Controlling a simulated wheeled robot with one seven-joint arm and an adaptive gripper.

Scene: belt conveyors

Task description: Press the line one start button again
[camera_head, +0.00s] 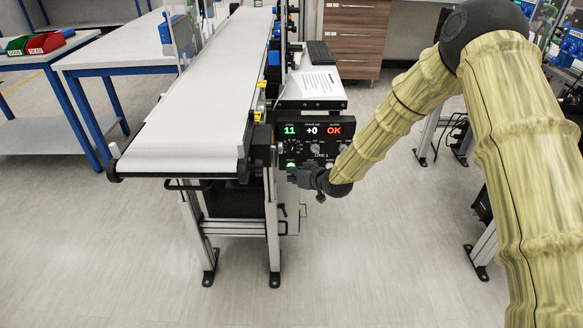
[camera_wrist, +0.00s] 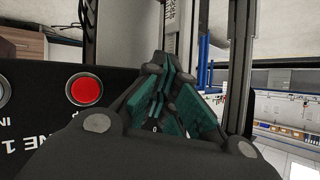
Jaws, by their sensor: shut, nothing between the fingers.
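The line one control panel (camera_head: 305,131) hangs at the right side of the belt's near end, with a lit display reading 11, +0 and OK. A small green light or button (camera_head: 291,164) glows at its lower left. My gripper (camera_head: 294,176) is just below and in front of that green spot; whether it touches cannot be told. In the wrist view my gripper (camera_wrist: 158,72) is shut with nothing between its fingers. A red button (camera_wrist: 85,88) and part of the "LINE 1" lettering show on the panel beside it. The green button is not visible there.
The white conveyor belt (camera_head: 195,92) runs away at the left of the panel and carries nothing I can see. A sloped stand with a paper (camera_head: 316,84) is behind the panel. Blue-legged tables (camera_head: 120,55) stand left. The floor in front is clear.

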